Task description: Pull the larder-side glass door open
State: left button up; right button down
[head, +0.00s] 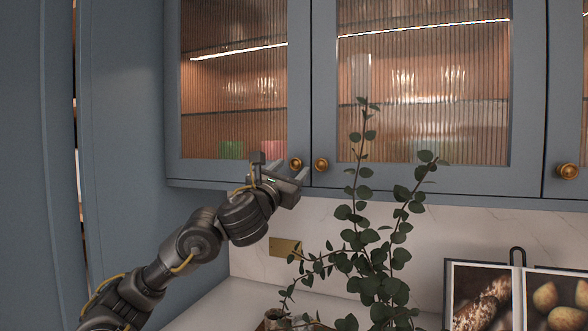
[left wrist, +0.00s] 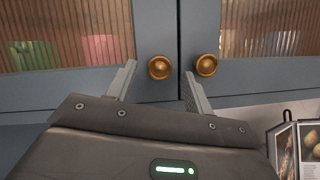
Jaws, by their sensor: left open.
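The larder-side glass door (head: 172,110) is the left blue-framed door with ribbed glass, and it is shut. Its round brass knob (head: 296,163) sits at its lower right corner; the knob also shows in the left wrist view (left wrist: 159,67). My left gripper (head: 281,165) is open just in front of this knob. In the left wrist view, the knob appears between the two fingertips of the left gripper (left wrist: 158,70), with space on both sides. I cannot tell whether the fingers reach its depth. My right gripper is in neither view.
The neighbouring glass door (head: 325,90) is shut; its knob (head: 321,164) is close by, outside the right finger in the wrist view. A leafy plant (head: 370,240) rises from the counter at right. An open book (head: 515,295) stands farther right. A tall blue panel (head: 125,130) is at left.

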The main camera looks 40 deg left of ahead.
pick_arm(q)
jog(key=shift+x, duration=1.15)
jog(key=shift+s, duration=0.1)
grip_shut()
